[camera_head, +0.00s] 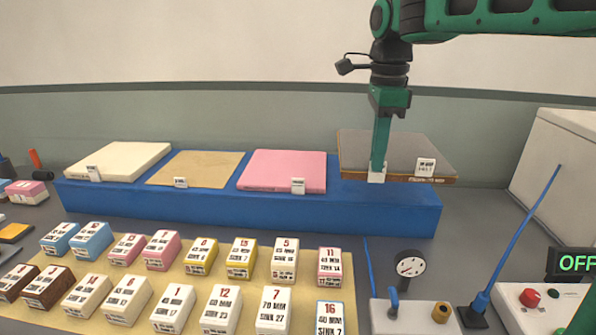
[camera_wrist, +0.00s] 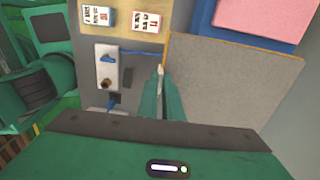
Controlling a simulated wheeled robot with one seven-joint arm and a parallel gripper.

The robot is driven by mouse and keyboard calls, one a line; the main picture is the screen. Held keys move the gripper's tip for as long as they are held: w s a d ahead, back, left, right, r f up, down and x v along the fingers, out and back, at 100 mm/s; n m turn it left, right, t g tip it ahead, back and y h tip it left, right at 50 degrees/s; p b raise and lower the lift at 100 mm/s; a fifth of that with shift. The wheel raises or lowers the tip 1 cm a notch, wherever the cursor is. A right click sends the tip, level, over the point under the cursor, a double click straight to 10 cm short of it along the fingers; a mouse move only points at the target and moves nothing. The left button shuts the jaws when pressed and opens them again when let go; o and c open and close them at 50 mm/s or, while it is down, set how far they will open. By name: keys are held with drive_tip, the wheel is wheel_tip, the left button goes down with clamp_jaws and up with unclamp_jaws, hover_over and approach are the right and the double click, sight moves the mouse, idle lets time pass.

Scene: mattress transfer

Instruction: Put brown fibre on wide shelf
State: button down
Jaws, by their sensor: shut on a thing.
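A thin slab (camera_head: 400,150) with a grey top and a brown edge is at the right end of the long blue platform (camera_head: 250,205), reaching past its right end. I cannot tell whether it rests on the platform or is just above it. My gripper (camera_head: 378,170) points down and is shut at the slab's front edge, beside a white tag. In the wrist view the slab (camera_wrist: 232,95) lies to the right of my gripper's fingers (camera_wrist: 162,80). A tan flat mat (camera_head: 197,168) lies on the platform between a cream block and a pink one.
The cream block (camera_head: 118,160) and pink block (camera_head: 283,170) fill the platform's left and middle. Several numbered boxes (camera_head: 175,308) stand on a tan mat in front. A dial gauge (camera_head: 410,267), a blue cable and a white cabinet (camera_head: 557,165) are at the right.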

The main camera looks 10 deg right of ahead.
drive_tip(key=w+d+f, duration=0.1)
drive_tip(key=w+f, duration=0.1)
drive_tip(key=w, duration=0.1)
drive_tip(key=w+d+f, duration=0.1)
drive_tip(key=w+f, duration=0.1)
drive_tip(key=w, duration=0.2)
drive_tip(key=w+d+f, duration=0.1)
drive_tip(key=w+f, duration=0.2)
drive_tip(key=w, duration=0.1)
drive_tip(key=shift+d, duration=0.2)
drive_tip(key=shift+f, duration=2)
drive_tip(key=c, duration=1.9)
unclamp_jaws()
drive_tip(key=shift+f, duration=0.1)
drive_tip(key=shift+c, duration=0.2)
